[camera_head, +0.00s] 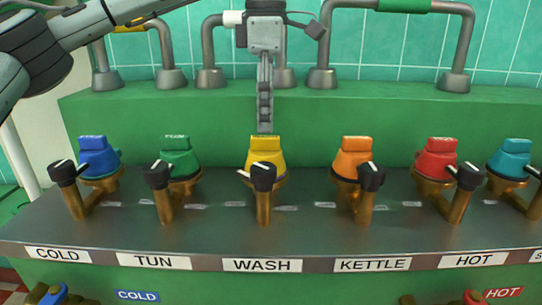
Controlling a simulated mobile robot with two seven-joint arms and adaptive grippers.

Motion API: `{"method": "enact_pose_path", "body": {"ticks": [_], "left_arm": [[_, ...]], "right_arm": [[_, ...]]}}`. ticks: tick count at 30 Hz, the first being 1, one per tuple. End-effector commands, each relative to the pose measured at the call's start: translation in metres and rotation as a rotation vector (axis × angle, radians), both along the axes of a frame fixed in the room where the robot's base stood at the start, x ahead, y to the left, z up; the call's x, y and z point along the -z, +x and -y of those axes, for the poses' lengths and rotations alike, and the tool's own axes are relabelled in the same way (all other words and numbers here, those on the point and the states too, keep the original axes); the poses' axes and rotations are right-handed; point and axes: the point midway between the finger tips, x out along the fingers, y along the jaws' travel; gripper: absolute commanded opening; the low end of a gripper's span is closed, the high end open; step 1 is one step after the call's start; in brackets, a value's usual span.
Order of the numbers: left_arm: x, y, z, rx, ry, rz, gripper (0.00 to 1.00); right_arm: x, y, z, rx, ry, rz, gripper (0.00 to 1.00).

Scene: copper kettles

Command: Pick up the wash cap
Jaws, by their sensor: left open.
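The wash cap is the yellow cap (266,152) on the metal counter, in line with the WASH label (262,265). It sits on a brass base behind a black-topped brass tap handle (263,178), which hides part of its lower front. My left gripper (265,128) comes down from above and points at the yellow cap. Its fingertips are just above or behind the cap's top in the picture; I cannot tell whether they touch it. The fingers are seen edge-on and nothing shows held between them. My right gripper is not in view.
Blue (98,156), green (179,156), orange (354,157), red (436,157) and teal (509,158) caps stand along the same counter (311,220), each near a black-topped handle. A green ledge (400,115) and grey pipes (325,50) are behind.

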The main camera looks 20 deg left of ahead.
Motion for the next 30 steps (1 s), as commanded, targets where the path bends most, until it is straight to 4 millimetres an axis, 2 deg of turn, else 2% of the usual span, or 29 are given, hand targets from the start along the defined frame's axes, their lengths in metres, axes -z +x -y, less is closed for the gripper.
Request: {"method": "enact_pose_path", "body": {"ticks": [11, 20, 30], "left_arm": [[0.051, -0.002, -0.002, -0.002, -0.003, 0.000, 0.78], [0.057, -0.002, -0.002, -0.002, -0.004, 0.001, 0.78], [0.057, -0.002, -0.002, -0.002, -0.005, 0.001, 0.38]], "right_arm": [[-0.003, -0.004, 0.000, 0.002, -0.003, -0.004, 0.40], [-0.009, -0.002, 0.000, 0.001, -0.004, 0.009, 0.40], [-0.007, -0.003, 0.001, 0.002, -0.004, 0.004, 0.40]]}}
